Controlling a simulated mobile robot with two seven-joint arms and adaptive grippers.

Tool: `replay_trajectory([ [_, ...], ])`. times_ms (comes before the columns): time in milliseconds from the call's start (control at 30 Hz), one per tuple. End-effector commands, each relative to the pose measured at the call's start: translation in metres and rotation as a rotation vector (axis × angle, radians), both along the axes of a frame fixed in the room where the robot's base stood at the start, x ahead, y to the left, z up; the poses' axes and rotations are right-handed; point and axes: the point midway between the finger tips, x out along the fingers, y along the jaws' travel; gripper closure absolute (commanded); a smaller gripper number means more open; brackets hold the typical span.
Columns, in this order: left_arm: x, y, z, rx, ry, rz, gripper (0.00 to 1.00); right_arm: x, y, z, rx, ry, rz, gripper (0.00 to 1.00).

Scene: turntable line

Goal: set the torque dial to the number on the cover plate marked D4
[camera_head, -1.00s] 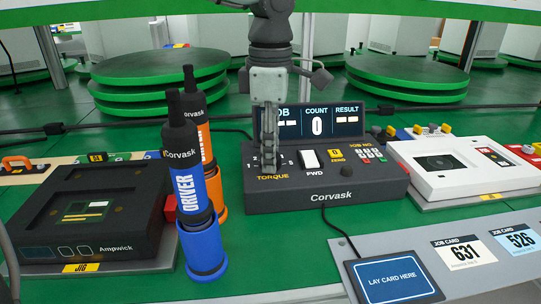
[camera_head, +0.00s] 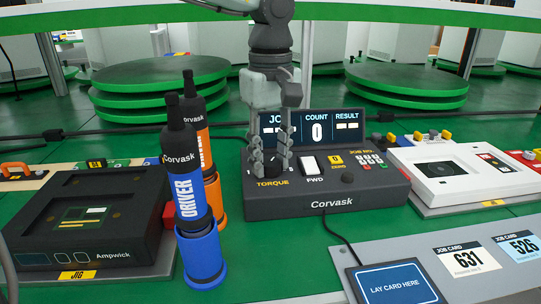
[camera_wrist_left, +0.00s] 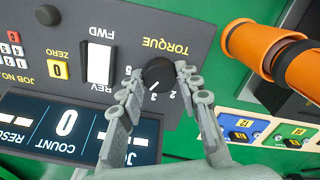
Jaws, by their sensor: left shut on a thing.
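The torque dial (camera_wrist_left: 158,75) is a black knob with a white pointer line on the dark grey Corvask controller (camera_head: 330,205). I can read no D4 mark on any plate. My right gripper is not in view.
Two drivers, blue (camera_head: 186,190) and orange (camera_head: 205,150), stand upright left of the controller. A black Ampwick jig (camera_head: 125,230) is at far left, a white fixture (camera_head: 480,185) at right. Job cards 631 (camera_head: 466,258) and 526 (camera_head: 520,246) lie beside a blue card pad (camera_head: 395,285).

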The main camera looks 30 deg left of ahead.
Motion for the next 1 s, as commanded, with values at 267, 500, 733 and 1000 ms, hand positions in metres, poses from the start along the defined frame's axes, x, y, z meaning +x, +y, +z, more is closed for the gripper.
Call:
replay_trajectory([
  [267,-0.0002,0.0001,-0.0001,0.0,0.001,-0.131,0.96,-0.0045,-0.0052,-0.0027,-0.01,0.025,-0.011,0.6],
  [500,-0.0002,0.0001,-0.0003,0.0,0.001,-0.174,0.96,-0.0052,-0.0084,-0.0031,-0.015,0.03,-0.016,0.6],
  [733,-0.0002,0.0001,-0.0003,0.0,0.001,-0.179,0.96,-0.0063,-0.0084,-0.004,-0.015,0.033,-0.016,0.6],
  [1000,-0.0002,0.0,-0.0003,0.0,0.001,-0.178,0.56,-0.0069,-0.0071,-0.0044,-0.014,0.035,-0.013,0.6],
])
